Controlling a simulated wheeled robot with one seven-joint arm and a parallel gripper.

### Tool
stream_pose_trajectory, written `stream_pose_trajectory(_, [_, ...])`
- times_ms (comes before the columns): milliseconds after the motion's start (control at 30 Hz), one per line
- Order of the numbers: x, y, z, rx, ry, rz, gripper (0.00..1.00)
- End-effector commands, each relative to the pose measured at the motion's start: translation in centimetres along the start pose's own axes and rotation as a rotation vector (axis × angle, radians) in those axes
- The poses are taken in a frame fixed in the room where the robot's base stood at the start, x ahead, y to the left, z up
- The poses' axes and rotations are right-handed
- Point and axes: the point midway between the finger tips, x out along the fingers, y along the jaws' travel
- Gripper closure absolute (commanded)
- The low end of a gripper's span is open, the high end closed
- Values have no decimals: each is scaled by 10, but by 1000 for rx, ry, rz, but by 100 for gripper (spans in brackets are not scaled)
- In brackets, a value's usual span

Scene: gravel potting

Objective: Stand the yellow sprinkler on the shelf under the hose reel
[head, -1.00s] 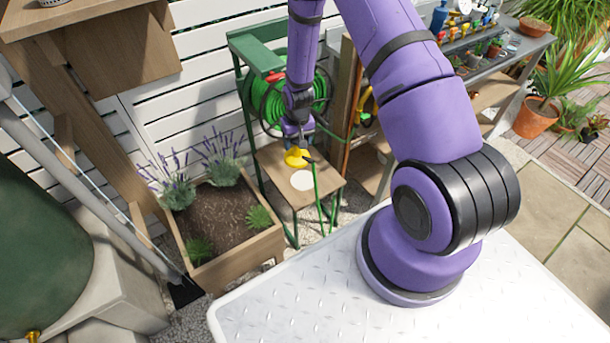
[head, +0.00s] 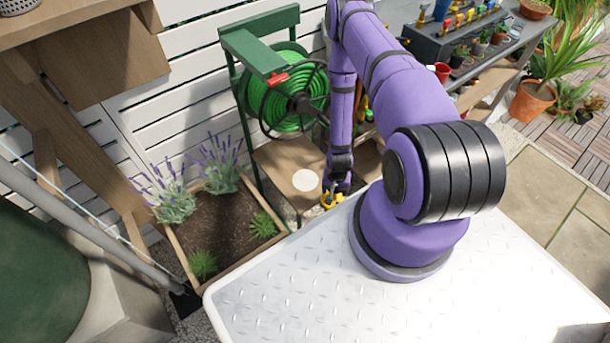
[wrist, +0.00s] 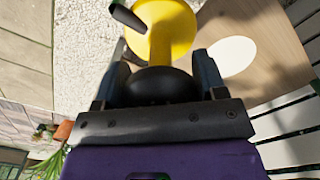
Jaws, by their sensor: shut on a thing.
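The yellow sprinkler (wrist: 163,28) is between the jaws of my gripper (wrist: 160,75), which is shut on its dark lower part. In the head view the sprinkler (head: 331,199) shows at the end of my arm, at the front right of the shelf and near the white deck's edge. The wooden shelf (head: 278,164) under the hose reel carries a white round spot (head: 305,180). In the wrist view the white spot (wrist: 231,57) lies to the right of the sprinkler, on the shelf board (wrist: 262,25). The green hose reel (head: 290,95) hangs above the shelf.
A wooden planter (head: 225,225) with lavender stands left of the shelf. The white deck (head: 300,290) is clear in front. A potting bench (head: 480,75) with small pots and tools stands at the back right. A green frame (head: 258,55) holds the reel.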

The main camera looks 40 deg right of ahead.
Motion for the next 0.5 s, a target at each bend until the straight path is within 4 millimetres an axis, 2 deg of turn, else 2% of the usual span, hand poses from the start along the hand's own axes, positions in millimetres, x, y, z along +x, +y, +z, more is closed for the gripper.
stream_pose_trajectory(500, [10,-86,-78,-5,3,-2,69])
